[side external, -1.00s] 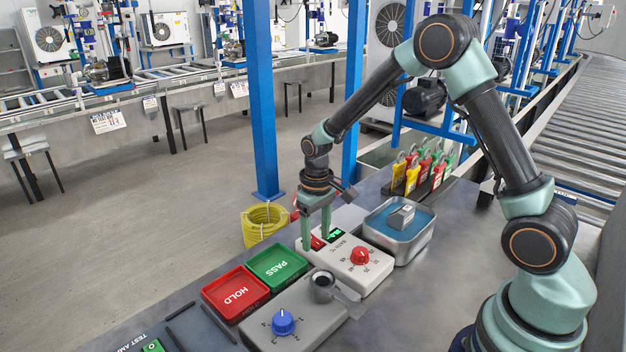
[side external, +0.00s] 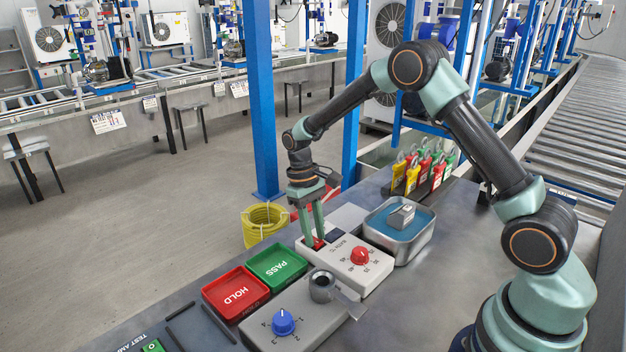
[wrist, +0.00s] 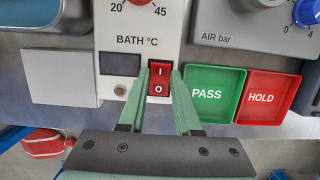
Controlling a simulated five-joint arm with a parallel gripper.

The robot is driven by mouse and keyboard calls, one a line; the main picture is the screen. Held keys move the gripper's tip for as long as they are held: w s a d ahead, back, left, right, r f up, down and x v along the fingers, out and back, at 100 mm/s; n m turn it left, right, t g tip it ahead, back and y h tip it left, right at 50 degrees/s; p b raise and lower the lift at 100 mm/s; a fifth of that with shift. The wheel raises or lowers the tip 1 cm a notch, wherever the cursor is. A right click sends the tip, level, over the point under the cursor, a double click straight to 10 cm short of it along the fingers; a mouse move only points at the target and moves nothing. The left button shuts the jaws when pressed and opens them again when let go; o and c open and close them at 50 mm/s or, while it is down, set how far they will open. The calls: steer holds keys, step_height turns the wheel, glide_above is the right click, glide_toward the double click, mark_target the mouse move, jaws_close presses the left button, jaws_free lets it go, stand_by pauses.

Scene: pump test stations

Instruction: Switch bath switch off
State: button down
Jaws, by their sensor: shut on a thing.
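The bath switch is a red rocker marked I and O (wrist: 159,84) on the pale bath control box (side external: 352,262). It shows as a bit of red in the side view (side external: 319,243). My gripper (side external: 315,239) points down over it. In the wrist view my green fingers (wrist: 160,76) stand on the left and right sides of the rocker, closed in on it. The small display (wrist: 119,64) left of the switch is dark. A dim brownish lamp (wrist: 119,90) sits below the display. I cannot tell which half of the rocker is pressed in.
The red bath knob (side external: 360,256) is on the same box. The green PASS tray (side external: 277,264) and red HOLD tray (side external: 236,293) stand beside it. The metal water bath (side external: 414,251) and a padlock rack (side external: 440,188) are farther right. An air box with blue knob (side external: 283,322) is nearer.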

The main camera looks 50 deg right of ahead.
steer(key=shift+w+g, duration=0.1)
steer(key=shift+g, duration=0.2)
steer(key=c, duration=0.6)
jaws_free()
steer(key=v, duration=1.2)
steer(key=shift+r, duration=0.15)
